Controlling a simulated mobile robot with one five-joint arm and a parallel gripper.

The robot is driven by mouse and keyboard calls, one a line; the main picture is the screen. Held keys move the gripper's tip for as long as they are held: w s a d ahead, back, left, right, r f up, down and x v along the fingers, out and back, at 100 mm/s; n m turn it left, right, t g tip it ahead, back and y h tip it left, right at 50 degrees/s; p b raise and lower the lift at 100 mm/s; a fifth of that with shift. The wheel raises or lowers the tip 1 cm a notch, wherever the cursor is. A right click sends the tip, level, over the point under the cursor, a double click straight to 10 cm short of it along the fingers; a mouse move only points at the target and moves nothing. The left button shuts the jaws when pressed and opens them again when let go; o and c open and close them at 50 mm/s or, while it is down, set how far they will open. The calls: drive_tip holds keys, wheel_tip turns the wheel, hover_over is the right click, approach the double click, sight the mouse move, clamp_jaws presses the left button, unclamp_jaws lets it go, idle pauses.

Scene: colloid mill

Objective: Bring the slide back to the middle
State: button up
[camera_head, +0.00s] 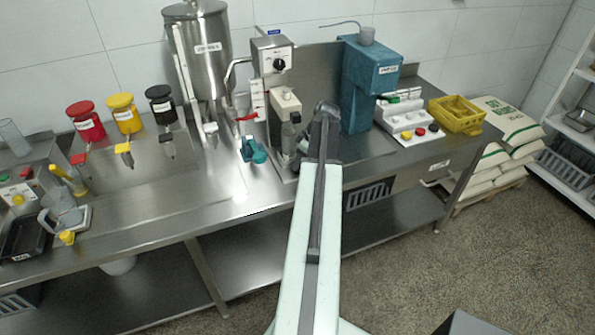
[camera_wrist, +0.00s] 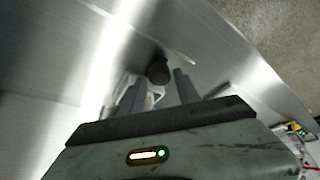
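In the wrist view, my gripper (camera_wrist: 158,85) has its two grey fingers apart, with a gap between them. A dark round knob (camera_wrist: 158,72) shows at the gap, just beyond or between the fingertips; I cannot tell whether they touch it. Pale parts below the knob are partly hidden by the fingers. I cannot tell for sure whether this knob belongs to the slide. The arm hides my fingertips there, and no slide is clearly recognizable.
The steel bench (camera_head: 150,210) has clear room at its front left. A teal part (camera_head: 253,150) lies left of my arm. A button panel (camera_head: 412,112) and a yellow crate (camera_head: 456,115) stand at the right. Red (camera_head: 85,120), yellow (camera_head: 124,113) and black (camera_head: 161,106) containers stand at the left.

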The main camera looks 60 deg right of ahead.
drive_tip(key=shift+w+f, duration=0.25)
drive_tip(key=shift+f, duration=0.4)
drive_tip(key=shift+r, duration=0.1)
clamp_jaws()
drive_tip(key=shift+w+a, duration=0.1)
idle(0.8)
